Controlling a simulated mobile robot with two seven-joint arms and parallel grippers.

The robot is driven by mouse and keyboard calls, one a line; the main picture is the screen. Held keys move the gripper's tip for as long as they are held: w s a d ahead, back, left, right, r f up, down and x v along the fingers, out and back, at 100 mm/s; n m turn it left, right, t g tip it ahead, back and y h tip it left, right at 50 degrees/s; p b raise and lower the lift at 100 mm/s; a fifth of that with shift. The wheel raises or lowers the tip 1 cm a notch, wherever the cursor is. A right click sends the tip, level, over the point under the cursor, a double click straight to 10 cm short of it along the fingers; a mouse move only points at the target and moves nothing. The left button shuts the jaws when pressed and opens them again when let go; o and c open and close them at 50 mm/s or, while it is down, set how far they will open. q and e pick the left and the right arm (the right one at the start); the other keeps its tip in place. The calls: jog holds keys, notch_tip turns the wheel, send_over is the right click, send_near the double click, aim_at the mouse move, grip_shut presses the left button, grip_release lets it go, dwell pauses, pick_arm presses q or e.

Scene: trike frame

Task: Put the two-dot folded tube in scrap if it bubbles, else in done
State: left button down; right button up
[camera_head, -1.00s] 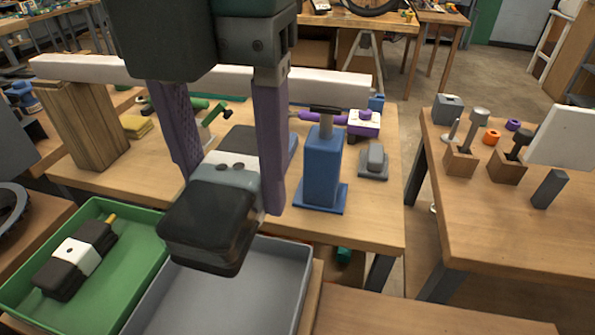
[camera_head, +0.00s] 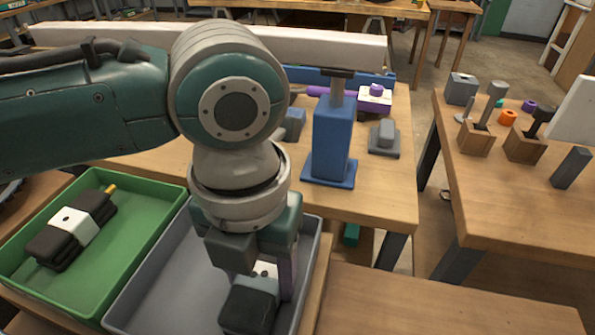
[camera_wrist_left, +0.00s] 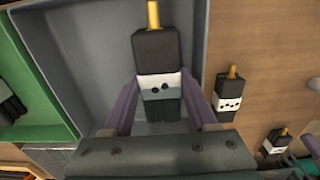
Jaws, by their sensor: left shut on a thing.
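The two-dot folded tube (camera_head: 249,308) is black with a white band bearing two dots. In the left wrist view the tube (camera_wrist_left: 156,48) shows a yellow tip and both dots. My left gripper (camera_head: 264,275) points down and is shut on it, with purple fingers on either side of the band. The tube is over or inside the grey tray (camera_head: 150,270); I cannot tell whether it touches the floor. The green tray (camera_head: 150,225) on the left holds a one-dot folded tube (camera_head: 70,230). No scrap or done label is readable. My right gripper is out of view.
A blue press-like stand (camera_head: 332,140) and a grey block (camera_head: 384,138) stand on the bench behind. In the left wrist view, other dotted tubes (camera_wrist_left: 229,97) lie on wood beside the grey tray. Bare wood (camera_head: 440,310) is at front right.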

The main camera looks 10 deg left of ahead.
pick_arm(q)
jog(key=shift+f, duration=0.2)
jog(key=shift+c, duration=2.3)
grip_release()
